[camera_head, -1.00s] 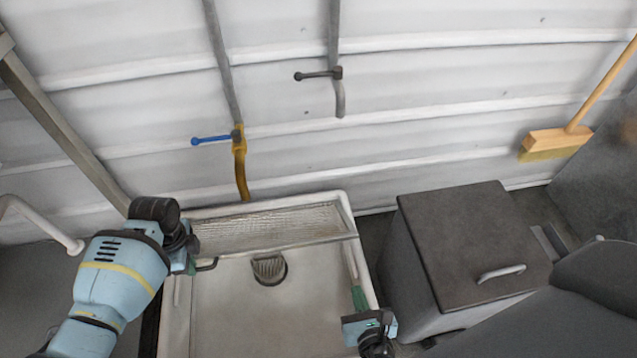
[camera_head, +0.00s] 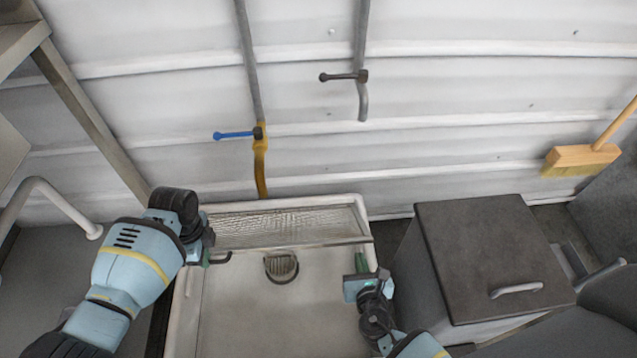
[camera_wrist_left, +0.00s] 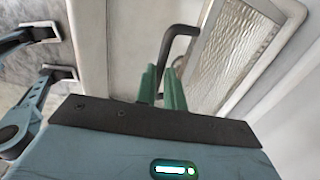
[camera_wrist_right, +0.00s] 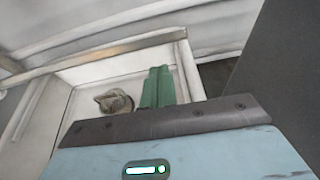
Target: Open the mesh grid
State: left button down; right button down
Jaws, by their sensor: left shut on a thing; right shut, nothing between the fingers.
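The mesh grid (camera_head: 290,228) is a framed wire panel across the back of a white basin (camera_head: 183,325). The basin floor shows in front of it. My left gripper (camera_head: 210,258) is at the grid's left end, shut on its dark bent handle (camera_head: 226,259). In the left wrist view the handle (camera_wrist_left: 178,32) runs down to the green fingers (camera_wrist_left: 162,88), with the mesh (camera_wrist_left: 230,50) to its right. My right gripper (camera_head: 360,264) is shut and empty over the basin's right side. Its green fingers (camera_wrist_right: 158,86) show in the right wrist view.
A round drain (camera_head: 281,267) sits in the basin floor. A grey box with a dark lid (camera_head: 490,250) stands to the right. Pipes with a blue-lever valve (camera_head: 240,134) and a dark-lever valve (camera_head: 345,77) hang on the back wall. A broom (camera_head: 580,160) hangs at right.

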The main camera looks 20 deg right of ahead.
aim_at(359, 244)
pick_arm(q)
jog(key=shift+w+d+r+t, duration=0.15)
jog(key=shift+w+r+t, duration=0.15)
jog(key=shift+w, duration=0.35)
pick_arm(e)
jog(key=shift+w+d+r, duration=0.1)
jog(key=shift+w+r, duration=0.35)
jog(key=shift+r, duration=0.15)
pick_arm(q)
jog(key=shift+f, duration=0.15)
pick_arm(e)
jog(key=shift+w+d+r, duration=0.1)
jog(key=shift+w+r, duration=0.4)
jog(key=shift+r, duration=0.3)
pick_arm(q)
jog(key=c, duration=1.8)
grip_release()
jog(key=shift+c, duration=0.2)
jog(key=o, duration=0.4)
jog(key=shift+w+f, duration=0.1)
jog(key=shift+f, duration=0.2)
jog(key=shift+c, duration=0.2)
pick_arm(e)
jog(key=shift+w+f, duration=0.15)
jog(key=shift+w, duration=0.05)
jog(key=shift+s, duration=0.1)
